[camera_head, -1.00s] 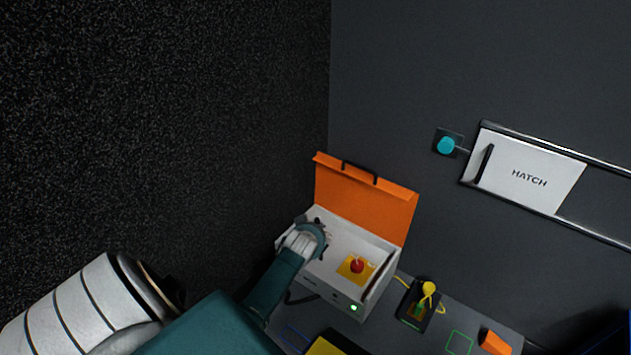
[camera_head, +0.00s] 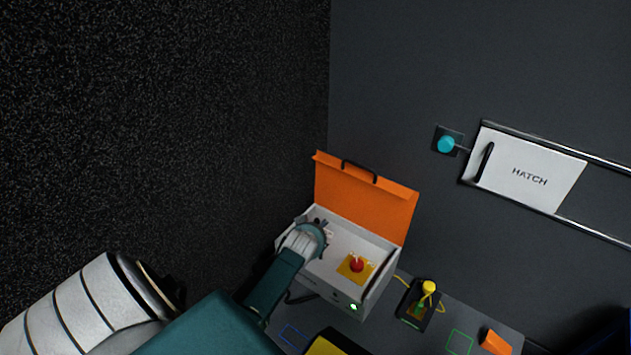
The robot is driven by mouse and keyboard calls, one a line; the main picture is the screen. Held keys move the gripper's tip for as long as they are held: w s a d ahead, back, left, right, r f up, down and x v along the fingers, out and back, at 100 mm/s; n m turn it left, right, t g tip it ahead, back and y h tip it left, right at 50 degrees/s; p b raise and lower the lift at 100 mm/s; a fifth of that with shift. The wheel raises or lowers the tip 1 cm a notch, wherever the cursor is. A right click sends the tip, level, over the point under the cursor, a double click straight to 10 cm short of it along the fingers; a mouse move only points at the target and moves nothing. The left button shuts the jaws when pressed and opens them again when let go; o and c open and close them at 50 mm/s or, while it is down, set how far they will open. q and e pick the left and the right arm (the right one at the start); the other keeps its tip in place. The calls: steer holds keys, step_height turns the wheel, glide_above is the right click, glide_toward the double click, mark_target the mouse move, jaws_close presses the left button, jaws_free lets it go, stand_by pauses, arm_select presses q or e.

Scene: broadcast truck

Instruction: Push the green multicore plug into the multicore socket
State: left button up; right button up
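No thing in view is plainly the green multicore plug. A small green part (camera_head: 419,308) shows below a yellow knob-like piece (camera_head: 429,287) at a dark block on the bench, too small to make out. I cannot tell which part is the multicore socket. My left gripper (camera_head: 323,228) is inside the back left of an open white case (camera_head: 340,291). My own wrist partly hides its fingers, so I cannot tell whether it is open or holds anything. My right gripper is not in view.
The case has a raised orange lid (camera_head: 365,199) and a red button (camera_head: 356,265) on a yellow plate inside. An orange block (camera_head: 495,342) lies at the right of the bench. A white hatch (camera_head: 528,174) and a cyan knob (camera_head: 446,144) are on the wall.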

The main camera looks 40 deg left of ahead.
arm_select(q)
steer(key=shift+s, duration=0.15)
steer(key=v, duration=1.2)
steer(key=shift+d, duration=0.15)
